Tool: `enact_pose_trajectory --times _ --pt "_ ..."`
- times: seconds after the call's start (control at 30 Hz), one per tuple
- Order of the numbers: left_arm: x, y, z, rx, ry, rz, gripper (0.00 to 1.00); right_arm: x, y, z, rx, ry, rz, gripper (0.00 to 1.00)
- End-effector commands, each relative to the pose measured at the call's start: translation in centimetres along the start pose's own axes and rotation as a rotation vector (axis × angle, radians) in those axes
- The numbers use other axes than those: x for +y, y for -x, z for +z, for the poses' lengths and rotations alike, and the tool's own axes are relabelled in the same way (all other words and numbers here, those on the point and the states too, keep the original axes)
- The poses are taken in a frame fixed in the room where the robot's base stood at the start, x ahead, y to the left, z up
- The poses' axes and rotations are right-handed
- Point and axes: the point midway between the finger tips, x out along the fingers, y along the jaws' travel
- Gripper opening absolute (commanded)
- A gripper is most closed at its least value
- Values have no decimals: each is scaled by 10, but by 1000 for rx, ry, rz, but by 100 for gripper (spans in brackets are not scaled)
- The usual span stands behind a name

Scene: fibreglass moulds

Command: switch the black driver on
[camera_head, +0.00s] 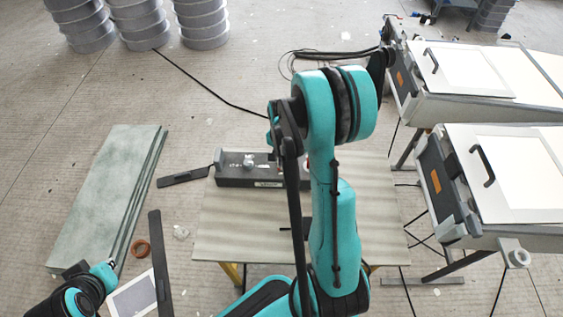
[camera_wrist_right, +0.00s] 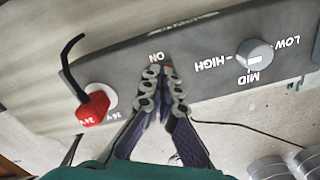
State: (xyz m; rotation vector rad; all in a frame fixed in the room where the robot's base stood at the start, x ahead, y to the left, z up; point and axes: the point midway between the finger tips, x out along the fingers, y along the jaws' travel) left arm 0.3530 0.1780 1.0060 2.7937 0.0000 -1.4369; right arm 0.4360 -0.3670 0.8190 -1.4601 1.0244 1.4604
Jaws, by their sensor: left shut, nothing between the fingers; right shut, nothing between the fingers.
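The black driver (camera_head: 232,178) is a dark box on the table's far edge; my right arm hides part of it. In the right wrist view, the driver's panel (camera_wrist_right: 205,85) carries a grey dial (camera_wrist_right: 255,56) marked LOW, MID and HIGH, a red 24 V plug (camera_wrist_right: 93,107) and the word ON. My right gripper (camera_wrist_right: 163,75) is shut and empty, its tips just beside ON. They cover most of the switch; a small reddish-brown bit shows there. I cannot tell its position or whether the tips touch it. My left gripper is not recognisable; only part of its arm shows.
The wooden table (camera_head: 235,235) is mostly bare in front of the driver. Greenish slabs (camera_head: 105,195) lie left on the floor. Two white-topped units (camera_head: 515,185) stand right. Grey drums (camera_head: 140,22) stand far back. A black lead (camera_wrist_right: 72,68) rises from the red plug.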

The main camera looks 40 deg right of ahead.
Motion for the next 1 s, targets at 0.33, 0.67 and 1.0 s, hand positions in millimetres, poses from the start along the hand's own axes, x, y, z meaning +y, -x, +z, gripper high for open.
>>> enact_pose_trajectory --times 0.33,0.67,1.0 --pt "0 20 -14 0 0 0 0 0 33 0 0 0 0 0" --pt "0 34 -24 0 0 0 0 0 59 0 0 0 0 0" --pt "0 33 -24 0 0 0 0 0 58 0 0 0 0 0"
